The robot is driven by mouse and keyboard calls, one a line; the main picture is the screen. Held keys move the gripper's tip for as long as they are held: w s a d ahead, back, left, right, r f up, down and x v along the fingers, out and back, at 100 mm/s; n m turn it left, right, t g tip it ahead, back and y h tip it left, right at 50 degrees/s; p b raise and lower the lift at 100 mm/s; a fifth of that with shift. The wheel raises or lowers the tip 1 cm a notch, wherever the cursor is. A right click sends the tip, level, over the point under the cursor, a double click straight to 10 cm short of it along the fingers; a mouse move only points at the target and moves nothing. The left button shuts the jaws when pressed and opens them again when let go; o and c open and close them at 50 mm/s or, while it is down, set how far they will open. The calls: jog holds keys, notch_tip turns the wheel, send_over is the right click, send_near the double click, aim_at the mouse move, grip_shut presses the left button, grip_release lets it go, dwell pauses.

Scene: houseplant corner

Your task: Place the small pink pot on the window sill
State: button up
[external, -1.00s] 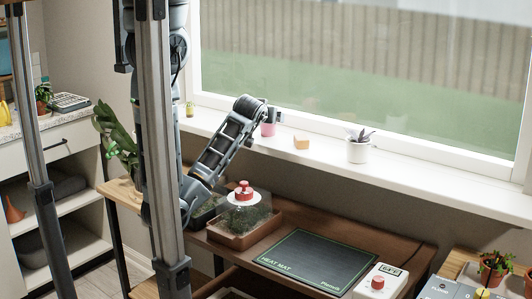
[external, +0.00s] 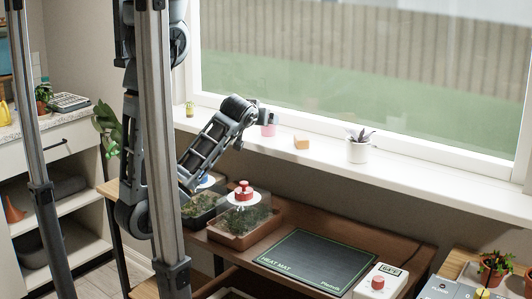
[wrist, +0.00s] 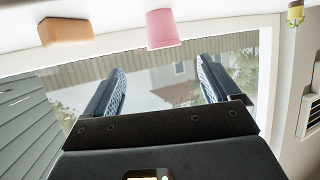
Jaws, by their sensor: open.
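The small pink pot (external: 268,130) stands upright on the white window sill (external: 430,172), in front of the glass. It also shows in the wrist view (wrist: 163,28), whose picture is upside down. My gripper (wrist: 160,85) is open, with nothing between its two fingers. In the external view my gripper (external: 264,115) is just left of and above the pot and partly overlaps its outline. In the wrist view the pot lies clear of the fingers, apart from them.
An orange block (external: 301,142) and a white pot with a plant (external: 358,146) stand on the sill to the right. A small yellow-green pot (external: 189,109) is at its left end. Below are clear-lidded trays (external: 240,225) and a heat mat (external: 318,262).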

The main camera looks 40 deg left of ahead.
jog(key=s+f+m+h, duration=0.1)
jog(key=s+f, duration=0.1)
jog(key=s, duration=0.1)
jog(key=s+d+f+m+h, duration=0.1)
jog(key=s+f, duration=0.2)
jog(key=s, duration=0.1)
jog(key=s+d+f+m+h, duration=0.1)
jog(key=s+f, duration=0.1)
jog(key=s, duration=0.2)
jog(key=shift+d+f+m+t+h, duration=0.25)
jog(key=shift+f+m+t+h, duration=0.05)
jog(key=shift+f+t+h, duration=0.1)
jog(key=s+a+r+t+h, duration=0.1)
jog(key=s+r, duration=0.1)
jog(key=s, duration=1.3)
jog(key=shift+s, duration=0.3)
